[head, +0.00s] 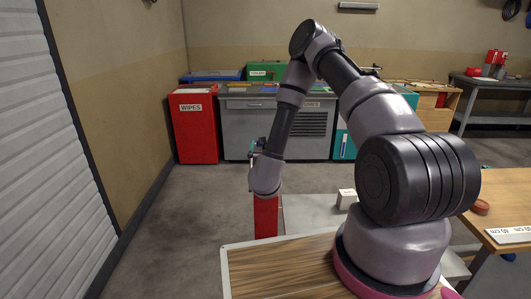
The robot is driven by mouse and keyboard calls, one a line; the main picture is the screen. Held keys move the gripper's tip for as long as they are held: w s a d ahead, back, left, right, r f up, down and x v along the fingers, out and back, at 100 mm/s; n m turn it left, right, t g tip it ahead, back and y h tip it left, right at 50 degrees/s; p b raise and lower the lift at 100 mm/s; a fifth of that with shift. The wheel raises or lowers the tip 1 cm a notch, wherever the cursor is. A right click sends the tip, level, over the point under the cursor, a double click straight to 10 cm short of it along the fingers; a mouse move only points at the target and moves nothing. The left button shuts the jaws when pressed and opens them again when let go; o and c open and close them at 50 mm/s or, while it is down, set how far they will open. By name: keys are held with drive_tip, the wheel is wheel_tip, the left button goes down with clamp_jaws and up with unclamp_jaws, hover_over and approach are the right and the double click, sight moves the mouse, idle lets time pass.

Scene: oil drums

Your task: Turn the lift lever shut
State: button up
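I cannot make out the lift lever in the head view. A small dark and green part beside the wrist is too small to name.
A wooden-topped surface (270,268) lies in front, with a small white box (346,198) beyond it. A red WIPES bin (194,135) and a grey cabinet (245,125) stand at the back. A wooden table (488,190) is at right. The floor at left is clear.

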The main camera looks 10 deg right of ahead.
drive_tip(key=v, duration=0.9)
drive_tip(key=shift+s, duration=0.15)
